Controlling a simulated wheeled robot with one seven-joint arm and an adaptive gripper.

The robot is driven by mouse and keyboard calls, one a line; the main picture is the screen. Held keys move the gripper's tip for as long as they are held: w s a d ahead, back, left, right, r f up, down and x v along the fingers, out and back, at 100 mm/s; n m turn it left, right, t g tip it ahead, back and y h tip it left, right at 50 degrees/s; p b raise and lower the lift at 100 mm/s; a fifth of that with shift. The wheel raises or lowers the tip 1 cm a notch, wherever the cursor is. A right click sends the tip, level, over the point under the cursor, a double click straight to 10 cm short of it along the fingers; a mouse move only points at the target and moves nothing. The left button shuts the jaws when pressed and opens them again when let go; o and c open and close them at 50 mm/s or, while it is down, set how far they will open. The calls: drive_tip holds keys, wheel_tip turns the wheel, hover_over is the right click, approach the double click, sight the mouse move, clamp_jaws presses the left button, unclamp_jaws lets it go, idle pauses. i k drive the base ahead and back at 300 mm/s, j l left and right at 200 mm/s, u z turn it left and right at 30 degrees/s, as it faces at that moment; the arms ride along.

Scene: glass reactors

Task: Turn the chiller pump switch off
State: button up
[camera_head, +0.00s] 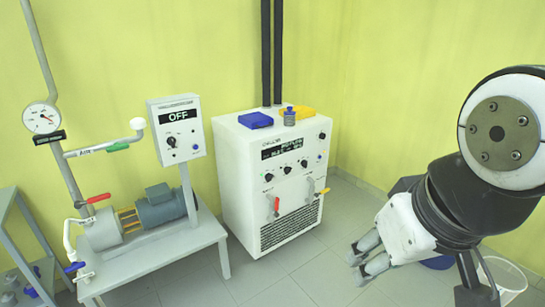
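The white chiller (238,182) stands on the floor against the back wall. Its front panel has a dark display (283,149) with text too small to read. Below the display is a row of several dark round knobs (286,170); I cannot tell which is the pump switch or how it is set. Two valve handles, one red (277,206) and one yellow (323,191), are lower on the front. My gripper (358,269) is to the right of the chiller, apart from it, pointing down and left. Its fingers look apart, with nothing between them.
A control box (178,130) reading OFF stands left of the chiller, above a motor and pump (160,206) on a grey stand. A blue item (255,120), a small bottle (289,117) and a yellow item lie on the chiller. A white bucket (502,279) is at right. Floor before the chiller is clear.

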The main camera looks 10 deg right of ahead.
sight(287, 169)
drive_tip(key=z, duration=0.2)
drive_tip(key=i+u, duration=0.4)
drive_tip(key=i, duration=1.35)
